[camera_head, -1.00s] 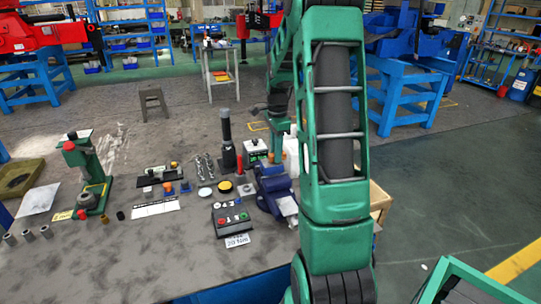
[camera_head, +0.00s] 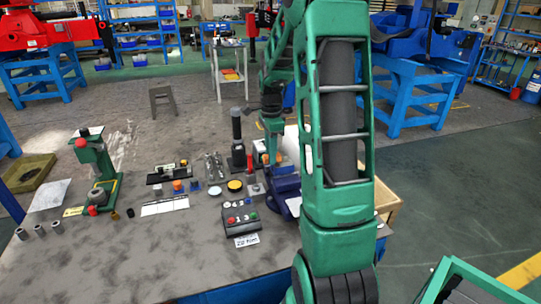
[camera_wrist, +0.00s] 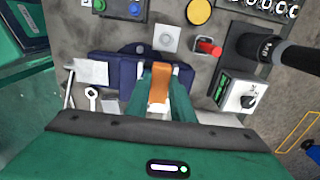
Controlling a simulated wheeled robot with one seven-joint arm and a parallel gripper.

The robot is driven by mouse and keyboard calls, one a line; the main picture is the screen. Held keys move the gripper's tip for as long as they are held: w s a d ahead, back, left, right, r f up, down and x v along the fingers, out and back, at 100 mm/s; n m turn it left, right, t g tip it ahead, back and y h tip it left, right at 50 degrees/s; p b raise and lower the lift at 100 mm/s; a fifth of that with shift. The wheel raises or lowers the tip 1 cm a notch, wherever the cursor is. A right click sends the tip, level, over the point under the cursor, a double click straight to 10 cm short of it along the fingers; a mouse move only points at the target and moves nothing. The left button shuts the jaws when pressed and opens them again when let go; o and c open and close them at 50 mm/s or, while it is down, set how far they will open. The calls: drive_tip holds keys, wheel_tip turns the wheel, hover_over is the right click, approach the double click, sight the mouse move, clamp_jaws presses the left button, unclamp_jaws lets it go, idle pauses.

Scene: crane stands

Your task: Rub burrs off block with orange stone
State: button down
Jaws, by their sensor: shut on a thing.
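My gripper (camera_wrist: 160,90) is shut on the orange stone (camera_wrist: 160,78) and holds it upright between its two green fingers. In the wrist view the stone is over the blue vise (camera_wrist: 112,68), near its middle. I cannot tell whether the stone touches anything below. No block can be clearly made out; the fingers and stone cover the middle of the vise. In the head view my gripper (camera_head: 272,135) is above and behind the vise (camera_head: 287,183), partly behind my own arm.
A black upright tool (camera_wrist: 262,48) and a boxed device with a dial (camera_wrist: 238,92) stand close on the right. A red-capped piece (camera_wrist: 208,46), a square plate (camera_wrist: 167,38) and a yellow disc (camera_wrist: 198,12) lie behind the vise. A button box (camera_head: 240,217) is nearby.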

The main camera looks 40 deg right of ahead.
drive_tip(key=shift+d+r, duration=0.1)
drive_tip(key=shift+r, duration=3.45)
drive_tip(key=shift+s+f, duration=0.1)
